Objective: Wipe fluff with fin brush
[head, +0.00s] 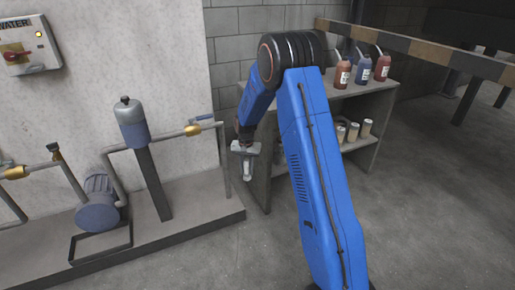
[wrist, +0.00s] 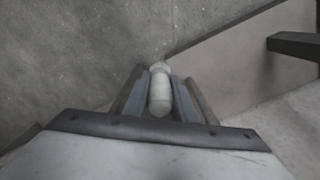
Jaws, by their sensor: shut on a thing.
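My gripper (wrist: 160,92) is shut on a pale, round-ended object (wrist: 160,90), which shows between its two fingers in the wrist view. This may be the fin brush's handle; no bristles can be made out. In the head view my gripper (head: 246,150) points down in front of the wall, between the plinth and the shelf. A small part hangs below it there, too small to tell apart from the fingers. I see no fluff and no finned surface that I can name for sure.
A grey shelf (head: 362,95) at the right holds several bottles (head: 363,70) above and cans (head: 353,132) below. At the left, a pump (head: 98,205), pipes and a post with a blue-grey canister (head: 132,122) stand on a plinth (head: 205,205). Floor in front is clear.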

